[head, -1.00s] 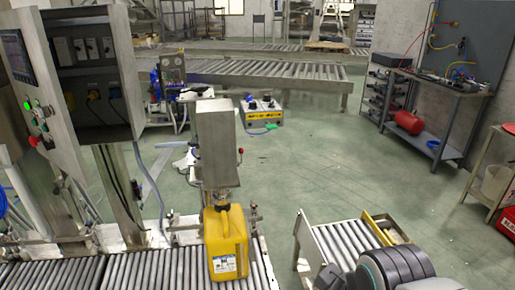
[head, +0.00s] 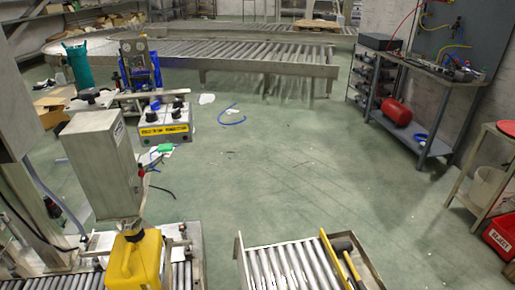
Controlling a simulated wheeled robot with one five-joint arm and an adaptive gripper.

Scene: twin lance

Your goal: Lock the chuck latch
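The tall grey metal head housing (head: 100,160) stands at the left of the head view, above a yellow jerrycan (head: 135,262). A small lever with a red knob (head: 141,171) sticks out from the right side of the housing. The chuck area (head: 130,226) lies between the housing and the jerrycan's top; it is small, and I cannot make out a latch or its position. The jerrycan's lower part is cut off by the picture's bottom edge. My gripper is not in view.
A short roller conveyor (head: 285,268) with a yellow rail and a dark-headed tool stands at bottom centre. A yellow-and-grey control box (head: 166,124) sits beyond the housing. A workbench (head: 430,85) stands at right, with a red bin (head: 500,236) nearer.

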